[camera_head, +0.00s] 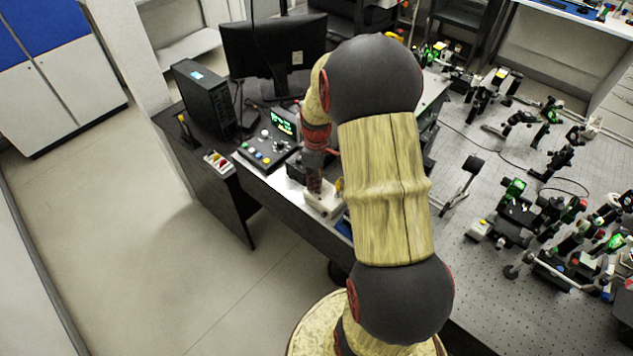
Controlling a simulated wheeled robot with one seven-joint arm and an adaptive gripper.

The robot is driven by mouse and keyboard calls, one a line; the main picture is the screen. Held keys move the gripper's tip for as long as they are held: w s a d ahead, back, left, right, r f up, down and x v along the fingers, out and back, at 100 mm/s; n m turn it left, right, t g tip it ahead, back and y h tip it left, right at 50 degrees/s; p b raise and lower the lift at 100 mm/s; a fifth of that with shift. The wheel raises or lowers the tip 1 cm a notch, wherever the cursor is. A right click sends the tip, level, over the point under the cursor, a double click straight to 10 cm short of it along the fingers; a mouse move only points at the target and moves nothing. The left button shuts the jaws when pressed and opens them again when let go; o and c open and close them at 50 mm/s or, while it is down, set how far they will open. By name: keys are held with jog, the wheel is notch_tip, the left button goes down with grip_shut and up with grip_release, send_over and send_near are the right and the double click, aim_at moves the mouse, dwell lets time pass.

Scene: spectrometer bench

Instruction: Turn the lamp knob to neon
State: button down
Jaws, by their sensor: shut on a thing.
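My gripper (314,188) points down at a small white box (324,206) at the front edge of the bench, left of my arm. Its fingers are shut at the top of this box, on what appears to be the lamp knob. The knob itself is hidden by the fingers, so its pointer and any neon marking cannot be read. A small yellow part (339,185) shows beside the fingers, at the right of the box.
A control panel (268,150) with coloured buttons and a green display lies left of my gripper. Behind it stand a monitor (273,52) and a black computer tower (203,97). Optical mounts crowd the perforated table (480,262) at right. The floor (150,240) at left is clear.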

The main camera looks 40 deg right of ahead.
jog(key=shift+m, duration=0.3)
jog(key=m+p, duration=0.1)
jog(key=m, duration=0.3)
jog(key=shift+p, duration=0.3)
jog(key=shift+m+p, duration=0.5)
jog(key=shift+m, duration=2)
jog(key=c, duration=1.7)
grip_release()
jog(key=shift+c, duration=0.2)
notch_tip(320, 180, up, 12)
